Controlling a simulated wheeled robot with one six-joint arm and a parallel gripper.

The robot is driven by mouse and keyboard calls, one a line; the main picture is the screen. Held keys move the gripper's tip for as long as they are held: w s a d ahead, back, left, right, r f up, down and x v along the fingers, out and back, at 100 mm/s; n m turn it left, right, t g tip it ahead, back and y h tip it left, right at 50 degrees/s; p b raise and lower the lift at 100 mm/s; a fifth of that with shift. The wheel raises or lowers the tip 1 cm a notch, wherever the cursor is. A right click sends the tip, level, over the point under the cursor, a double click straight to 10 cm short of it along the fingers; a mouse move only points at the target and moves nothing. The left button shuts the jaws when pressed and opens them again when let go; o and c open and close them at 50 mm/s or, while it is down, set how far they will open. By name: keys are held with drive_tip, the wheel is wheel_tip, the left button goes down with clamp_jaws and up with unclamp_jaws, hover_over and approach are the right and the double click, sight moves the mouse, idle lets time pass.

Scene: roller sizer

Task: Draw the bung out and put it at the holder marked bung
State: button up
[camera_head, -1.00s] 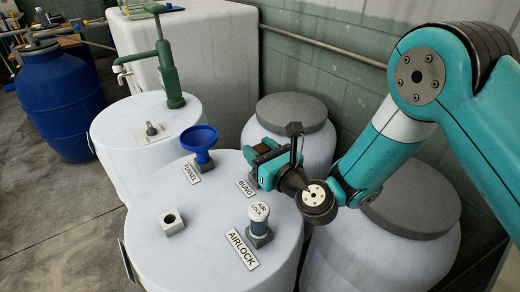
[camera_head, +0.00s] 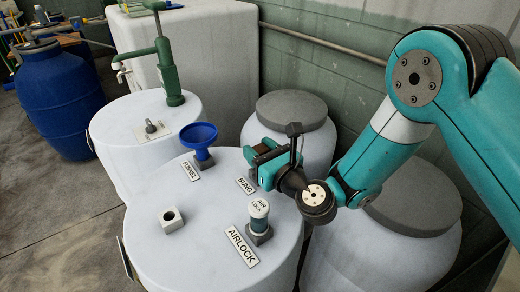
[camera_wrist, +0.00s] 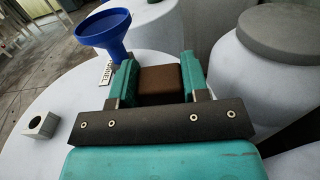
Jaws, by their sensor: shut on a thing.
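My gripper (camera_head: 262,158) is at the back right of the white drum lid (camera_head: 195,250), just behind the plate marked BUNG (camera_head: 245,186). In the wrist view the bung, a brown block (camera_wrist: 160,80), sits between the two teal fingers of my gripper (camera_wrist: 158,78), which are shut on it. The holder under the bung is hidden by the gripper, so I cannot tell whether the bung rests in it. A grey square socket with an open round hole (camera_head: 172,220) stands at the front left of the lid. It also shows in the wrist view (camera_wrist: 41,125).
A blue funnel (camera_head: 199,140) stands left of my gripper, close to it in the wrist view (camera_wrist: 104,30). The airlock (camera_head: 259,218) stands in front of the gripper. A green pump (camera_head: 168,65) rises from the drum behind. Grey-lidded drums (camera_head: 291,108) stand at the right.

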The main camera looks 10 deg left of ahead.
drive_tip(key=shift+f+b, duration=1.1)
drive_tip(key=shift+f, duration=0.2)
drive_tip(key=o, duration=1)
